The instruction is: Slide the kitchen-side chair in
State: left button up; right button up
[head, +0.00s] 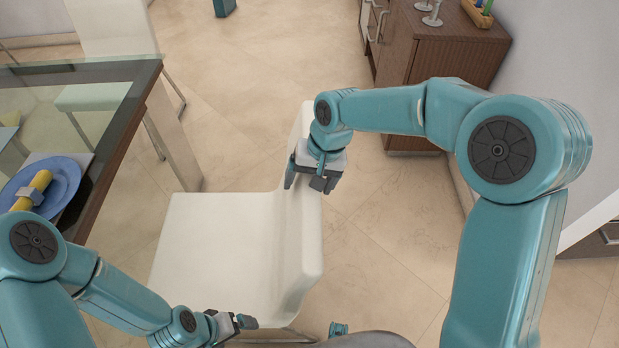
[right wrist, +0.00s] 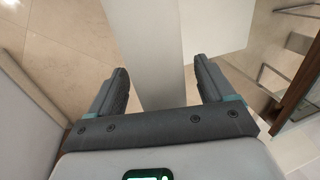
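A white chair (head: 225,245) stands beside the glass table (head: 110,75), its seat toward the table and its backrest on the right. My right gripper (head: 308,182) is at the backrest. In the right wrist view the right gripper (right wrist: 160,90) has its fingers spread wide, with the edge of the white backrest (right wrist: 152,45) running between them and gaps on both sides. My left gripper (head: 238,322) is low by the near edge of the chair. Its fingers are small in view and I cannot tell their opening or whether they touch the chair.
A blue plate (head: 62,178) with a yellow rolled napkin (head: 38,184) lies on the table. Another white chair (head: 115,35) stands at the far side. A brown wooden cabinet (head: 440,50) is at the back right. Tiled floor (head: 375,235) is clear right of the chair.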

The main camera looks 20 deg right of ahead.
aim_at(291, 195)
jog(key=c, duration=1.3)
jog(key=shift+o, duration=0.2)
jog(key=shift+w+a, duration=0.15)
jog(key=shift+a, duration=0.4)
jog(key=a, duration=0.1)
jog(key=w+a, duration=0.1)
jog(key=a, duration=0.1)
jog(key=shift+p, duration=0.4)
jog(key=shift+w+a, duration=0.1)
jog(key=shift+a, duration=0.5)
jog(key=shift+w+a+p, duration=0.25)
jog(key=shift+a, duration=0.6)
jog(key=shift+w+a+p, duration=0.2)
jog(key=shift+a+p, duration=0.05)
jog(key=shift+a, duration=0.55)
jog(key=shift+f, duration=0.1)
jog(key=shift+a, duration=0.1)
jog(key=w+a+p, duration=0.2)
jog(key=a+p, duration=0.1)
jog(key=a, duration=0.5)
jog(key=shift+w+a, duration=0.25)
